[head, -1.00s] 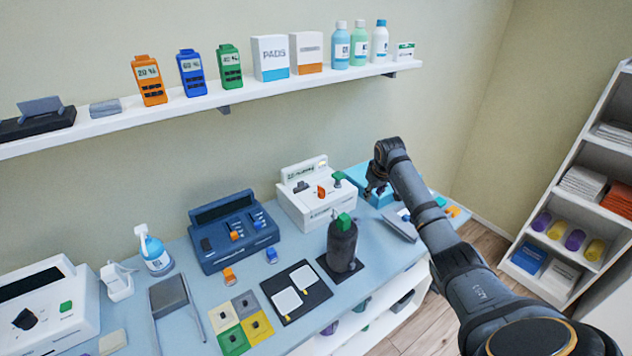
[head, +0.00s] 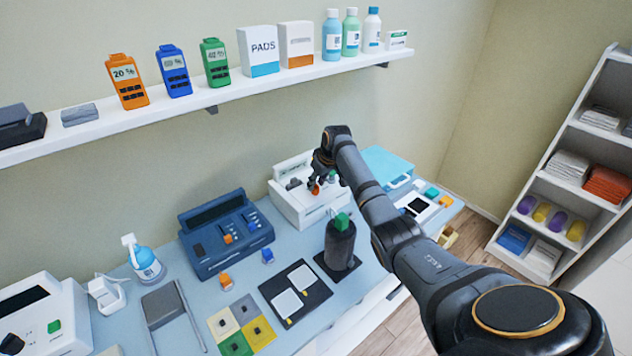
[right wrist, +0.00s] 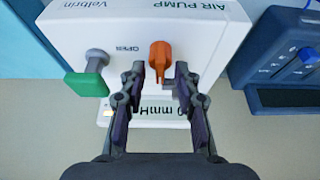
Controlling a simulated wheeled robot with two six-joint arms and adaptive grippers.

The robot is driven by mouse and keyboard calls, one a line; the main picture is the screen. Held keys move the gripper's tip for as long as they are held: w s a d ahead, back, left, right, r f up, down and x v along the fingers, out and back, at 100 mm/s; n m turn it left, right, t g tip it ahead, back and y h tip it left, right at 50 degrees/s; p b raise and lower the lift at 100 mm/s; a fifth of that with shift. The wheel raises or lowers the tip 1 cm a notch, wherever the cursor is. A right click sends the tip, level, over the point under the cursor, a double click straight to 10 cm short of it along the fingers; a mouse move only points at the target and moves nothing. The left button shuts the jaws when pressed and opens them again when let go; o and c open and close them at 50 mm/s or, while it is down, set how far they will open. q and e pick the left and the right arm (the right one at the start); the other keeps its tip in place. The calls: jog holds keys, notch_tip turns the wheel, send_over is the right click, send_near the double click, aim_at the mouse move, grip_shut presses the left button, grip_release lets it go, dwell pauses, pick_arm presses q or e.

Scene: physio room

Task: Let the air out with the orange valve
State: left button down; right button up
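The white air pump (head: 290,205) stands at the back of the counter. Its orange valve (right wrist: 159,57) sits on the pump top beside the word OPEN in the right wrist view, and it shows partly in the head view (head: 315,188). My right gripper (right wrist: 159,75) is open, its two fingers on either side of the valve's lower part, with gaps visible. A green-topped knob or plunger (right wrist: 88,80) stands left of the valve in that view. The pump's display (right wrist: 155,112) reads 0 mmHg, partly hidden by the fingers. My left gripper is not in view.
A dark cylinder with a green top (head: 341,240) stands in front of the pump. A blue device (head: 225,235) with orange and blue controls is left of it. A light-blue box (head: 386,165) is at the right. The wall shelf (head: 190,105) runs above.

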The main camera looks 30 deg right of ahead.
jog(key=shift+f, duration=0.5)
jog(key=shift+c, duration=0.4)
grip_shut()
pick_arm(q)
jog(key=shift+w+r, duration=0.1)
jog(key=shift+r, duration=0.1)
